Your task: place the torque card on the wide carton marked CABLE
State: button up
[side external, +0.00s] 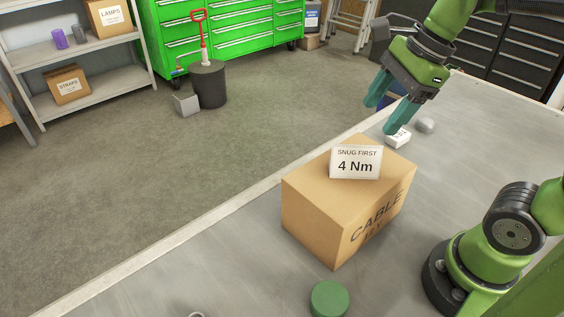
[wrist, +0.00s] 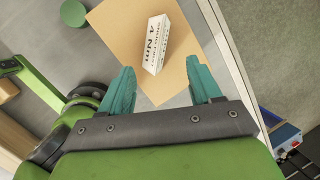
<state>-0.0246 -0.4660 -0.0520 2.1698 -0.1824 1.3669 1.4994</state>
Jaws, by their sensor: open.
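The torque card (side external: 356,162) is a small white folded card reading "SNUG FIRST 4 Nm". It stands on top of the brown carton marked CABLE (side external: 308,218). In the wrist view the card (wrist: 155,45) rests within the carton's top face (wrist: 117,30), with bare cardboard around it. My gripper (side external: 382,115) has teal fingers and is open, with nothing between them. It is above and behind the carton, apart from the card. In the wrist view the open fingers (wrist: 160,88) point toward the card without touching it.
A small white box (side external: 398,138) and a grey rounded object (side external: 425,125) lie on the grey bench (side external: 480,145) beyond the carton. A green round object (side external: 330,299) lies in front of the carton. The bench edge runs along the carton's left.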

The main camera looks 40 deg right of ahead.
jog(key=f+n+t, duration=0.1)
jog(key=n, duration=0.5)
jog(key=s+f+n+t, duration=0.1)
jog(key=n, duration=0.5)
jog(key=f+n+t, duration=0.1)
jog(key=n+t, duration=0.1)
jog(key=n, duration=0.4)
jog(key=shift+s+a+n, duration=0.15)
jog(key=shift+s+n, duration=0.15)
jog(key=shift+s, duration=0.05)
jog(key=shift+o, duration=0.2)
